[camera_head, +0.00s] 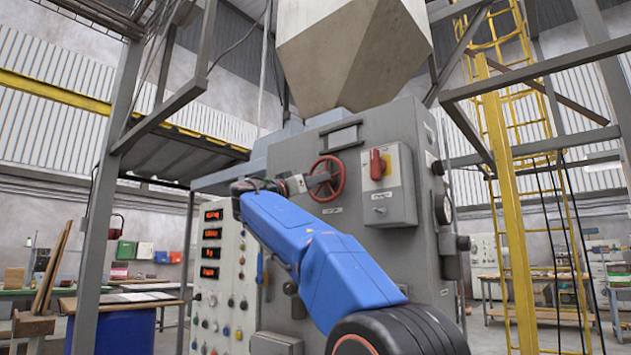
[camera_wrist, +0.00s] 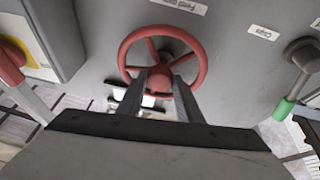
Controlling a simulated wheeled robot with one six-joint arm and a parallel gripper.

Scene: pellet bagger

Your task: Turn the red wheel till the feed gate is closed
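The red wheel (camera_head: 340,178) is mounted on the front of the grey machine, below the hopper. It also shows in the wrist view (camera_wrist: 201,62), with its full upper rim, spokes and hub. My gripper (camera_head: 309,182) reaches the wheel from the left in the head view. In the wrist view the two fingers of my gripper (camera_wrist: 160,78) are apart and overlap the lower part of the wheel, one on each side of the hub. I cannot tell whether they touch it. A label (camera_wrist: 178,5) sits above the wheel. The feed gate itself is not visible.
A grey switch box (camera_head: 388,190) with a red handle (camera_head: 377,165) stands right of the wheel. A control panel (camera_head: 222,290) with red displays and several knobs is at the left. A green-tipped lever (camera_wrist: 284,109) lies right of the wheel in the wrist view.

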